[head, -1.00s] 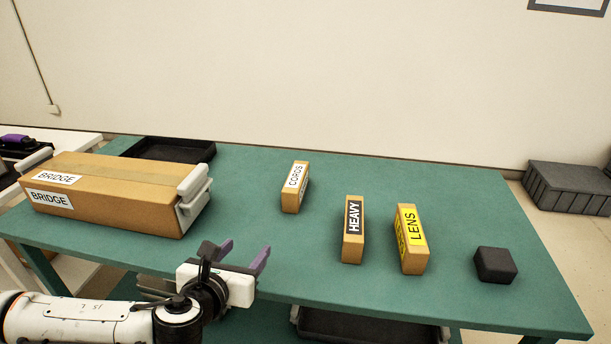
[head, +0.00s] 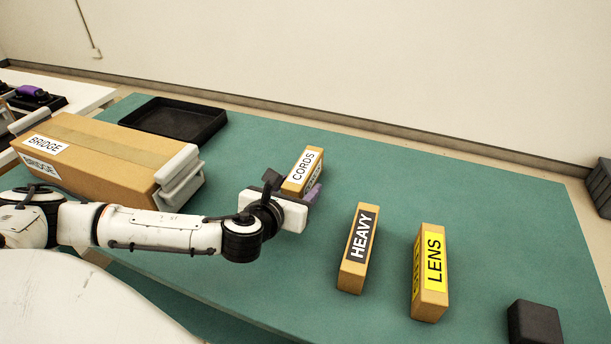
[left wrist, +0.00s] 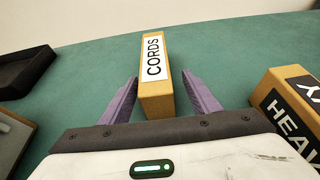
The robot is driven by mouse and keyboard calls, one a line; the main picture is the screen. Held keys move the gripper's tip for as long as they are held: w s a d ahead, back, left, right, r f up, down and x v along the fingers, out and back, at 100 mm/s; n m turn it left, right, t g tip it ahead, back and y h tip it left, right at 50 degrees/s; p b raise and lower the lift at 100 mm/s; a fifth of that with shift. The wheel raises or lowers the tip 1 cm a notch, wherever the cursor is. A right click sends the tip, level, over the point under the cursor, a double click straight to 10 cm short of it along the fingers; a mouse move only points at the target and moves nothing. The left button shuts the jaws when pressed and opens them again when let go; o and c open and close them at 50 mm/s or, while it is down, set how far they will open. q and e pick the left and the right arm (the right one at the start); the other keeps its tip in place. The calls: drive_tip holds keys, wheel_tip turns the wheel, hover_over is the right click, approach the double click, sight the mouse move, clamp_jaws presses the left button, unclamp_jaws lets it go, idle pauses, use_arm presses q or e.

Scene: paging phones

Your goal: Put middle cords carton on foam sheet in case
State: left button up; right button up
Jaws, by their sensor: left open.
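The cords carton (head: 304,170) is a small upright tan box with a white CORDS label, standing on the green table. It also shows in the left wrist view (left wrist: 155,80). My left gripper (head: 291,187) is open at the carton. In the left wrist view its two purple fingers (left wrist: 160,97) stand on either side of the carton's near end, with a gap on both sides. No foam sheet or case can be made out for certain. My right gripper is out of view.
A HEAVY carton (head: 358,249) and a LENS carton (head: 430,272) stand to the right, with a dark block (head: 535,322) beyond them. A long BRIDGE box (head: 110,158) lies at left. A black tray (head: 176,119) sits behind it. The table's back right is clear.

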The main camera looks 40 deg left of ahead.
use_arm(q)
drive_tip(key=x, duration=0.5)
drive_tip(key=shift+w+a, duration=0.35)
drive_tip(key=shift+c, duration=0.4)
drive_tip(key=c, duration=1.2)
